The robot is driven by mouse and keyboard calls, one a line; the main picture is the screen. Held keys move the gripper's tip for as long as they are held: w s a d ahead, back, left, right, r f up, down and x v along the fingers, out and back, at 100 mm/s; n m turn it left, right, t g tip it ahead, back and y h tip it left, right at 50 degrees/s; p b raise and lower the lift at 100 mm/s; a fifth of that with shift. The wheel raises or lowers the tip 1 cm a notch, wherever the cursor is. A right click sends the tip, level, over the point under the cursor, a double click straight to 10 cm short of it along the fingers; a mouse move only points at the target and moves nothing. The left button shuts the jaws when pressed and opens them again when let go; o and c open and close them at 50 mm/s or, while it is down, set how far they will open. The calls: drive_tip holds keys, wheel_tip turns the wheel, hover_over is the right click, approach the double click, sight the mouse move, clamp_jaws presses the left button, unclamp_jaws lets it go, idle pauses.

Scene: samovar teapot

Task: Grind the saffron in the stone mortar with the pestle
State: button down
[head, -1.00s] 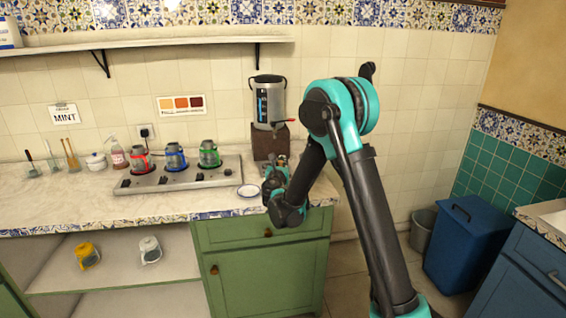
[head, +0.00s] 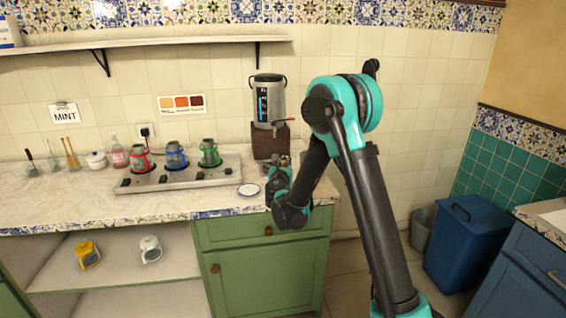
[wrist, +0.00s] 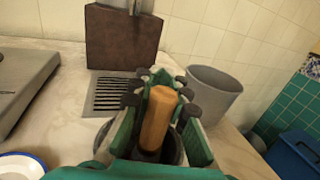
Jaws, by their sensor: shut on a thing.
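My gripper (head: 278,180) is low over the right end of the counter, in front of the samovar. In the wrist view its teal and black fingers (wrist: 160,92) are shut around the wooden pestle (wrist: 157,115). The pestle stands nearly upright, with its lower end going down into a dark round bowl, which appears to be the stone mortar (wrist: 152,157). The gripper covers much of the mortar. Whether the pestle touches its bottom is hidden, and I cannot see any saffron.
The samovar (head: 269,102) stands on a brown block (head: 270,142) behind the gripper. A white saucer (head: 248,190) lies just left. A burner plate (head: 180,178) holds three coloured pots. A drip grille (wrist: 108,94) lies before the block. Bins stand beyond the counter's right end.

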drive_tip(key=shift+s+a, duration=0.35)
drive_tip(key=shift+a, duration=0.45)
drive_tip(key=shift+w+d, duration=0.3)
drive_tip(key=shift+d, duration=0.6)
drive_tip(key=shift+s+a, duration=0.3)
drive_tip(key=shift+a, duration=0.65)
drive_tip(key=shift+w+d, duration=0.3)
drive_tip(key=shift+d, duration=0.65)
drive_tip(key=shift+s+a, duration=0.35)
drive_tip(key=shift+a, duration=0.5)
drive_tip(key=shift+w+d, duration=0.4)
drive_tip(key=shift+d, duration=0.45)
drive_tip(key=shift+s+a, duration=0.35)
drive_tip(key=shift+a, duration=0.55)
drive_tip(key=shift+w+d, duration=0.35)
drive_tip(key=shift+d, duration=0.55)
drive_tip(key=shift+s+a, duration=0.4)
drive_tip(key=shift+a, duration=0.45)
drive_tip(key=shift+w+d, duration=0.4)
drive_tip(key=shift+d, duration=0.45)
drive_tip(key=shift+w+a, duration=0.45)
drive_tip(key=shift+a, duration=0.35)
